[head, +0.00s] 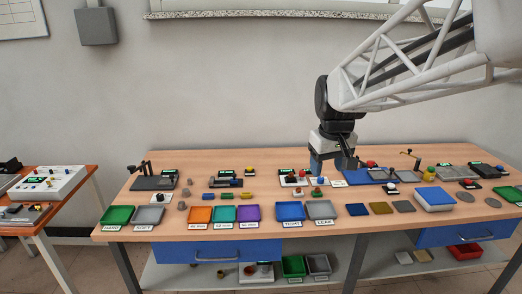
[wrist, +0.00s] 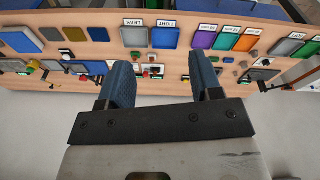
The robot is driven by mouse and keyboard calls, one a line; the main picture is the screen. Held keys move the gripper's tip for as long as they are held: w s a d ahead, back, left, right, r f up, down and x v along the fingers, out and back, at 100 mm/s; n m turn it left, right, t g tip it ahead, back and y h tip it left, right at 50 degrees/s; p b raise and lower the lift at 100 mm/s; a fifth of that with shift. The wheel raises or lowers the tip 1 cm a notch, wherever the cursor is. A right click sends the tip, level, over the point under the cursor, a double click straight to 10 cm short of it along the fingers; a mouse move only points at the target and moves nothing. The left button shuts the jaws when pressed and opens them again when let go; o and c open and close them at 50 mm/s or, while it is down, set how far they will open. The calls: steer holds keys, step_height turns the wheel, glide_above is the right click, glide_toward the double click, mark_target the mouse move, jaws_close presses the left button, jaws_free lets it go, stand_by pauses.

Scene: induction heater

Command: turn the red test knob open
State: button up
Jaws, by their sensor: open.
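My gripper (head: 331,166) is open and empty above the back middle of the workbench. In the wrist view its two blue fingers (wrist: 160,65) are spread apart, with the bench visible between them. Small red parts (head: 318,190) show on a station below the gripper, behind the blue and grey trays; a red spot (wrist: 146,74) also shows between the fingers in the wrist view. Another red knob (head: 371,163) stands just right of the gripper. Both are too small to tell which is the test knob or how it is turned. The fingers partly hide the station.
A blue tray (head: 291,211) labelled TIGHT and a grey tray (head: 322,210) labelled LEAK stand in front. Orange, teal and purple trays (head: 248,213) are to their left. A blue mat (head: 356,174) and several small devices crowd the right. The front middle edge is mostly filled with trays.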

steer(key=w+d+f+n, duration=0.1)
steer(key=w+f+n, duration=0.1)
steer(key=w, duration=1.4)
steer(key=n+g, duration=0.2)
steer(key=n, duration=0.2)
glide_above(302, 171)
steer(key=s, duration=0.1)
step_height(302, 171, down, 23)
steer(key=shift+f, duration=0.15)
steer(key=shift+w+d+f, duration=0.1)
steer(key=shift+w+f, duration=0.35)
steer(key=shift+f, duration=0.15)
steer(key=shift+f, duration=0.1)
steer(key=shift+f, duration=3.8)
steer(key=c, duration=0.9)
